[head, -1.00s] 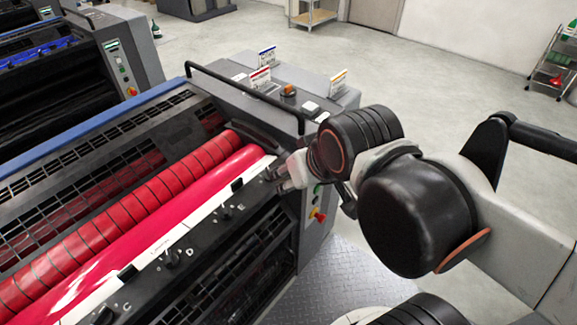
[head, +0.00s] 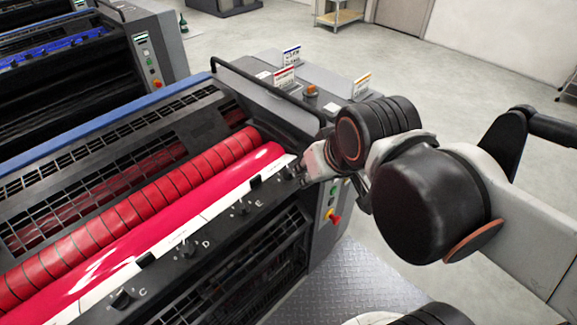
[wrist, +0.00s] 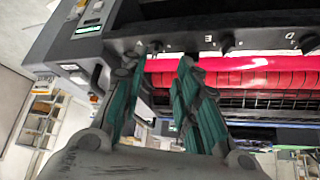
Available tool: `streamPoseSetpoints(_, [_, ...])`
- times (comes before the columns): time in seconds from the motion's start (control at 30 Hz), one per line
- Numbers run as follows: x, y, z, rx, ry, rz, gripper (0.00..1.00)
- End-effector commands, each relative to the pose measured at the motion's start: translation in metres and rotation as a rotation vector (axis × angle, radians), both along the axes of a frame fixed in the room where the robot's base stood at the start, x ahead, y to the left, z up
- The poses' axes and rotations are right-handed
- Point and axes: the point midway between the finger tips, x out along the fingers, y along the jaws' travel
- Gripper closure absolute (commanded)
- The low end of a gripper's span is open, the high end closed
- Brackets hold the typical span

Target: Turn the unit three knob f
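The red-inked unit has a black front rail (head: 217,222) with a row of small dark knobs. In the wrist view, my gripper's two green-padded fingers (wrist: 157,64) are apart. A dark knob (wrist: 157,46) beyond E, apparently F, shows between and just past their tips. Its label is not readable, and contact is unclear.
The red roller (head: 130,212) lies behind the rail. A side console (head: 318,215) with buttons and a red emergency knob stands right of the rail. A black handrail (head: 265,88) runs above it. Open floor (head: 470,80) lies beyond the machine.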

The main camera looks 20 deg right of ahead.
Motion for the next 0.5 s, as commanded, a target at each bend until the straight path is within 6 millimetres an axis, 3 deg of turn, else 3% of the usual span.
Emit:
streamPoseSetpoints(0.03, [0.008, 0.0, 0.011, 0.0, 0.02, 0.0, 0.71])
streamPoseSetpoints(0.2, [0.034, 0.0, 0.028, -0.001, 0.12, 0.001, 0.71])
streamPoseSetpoints(0.5, [0.083, -0.001, 0.039, -0.001, 0.302, 0.002, 0.71])
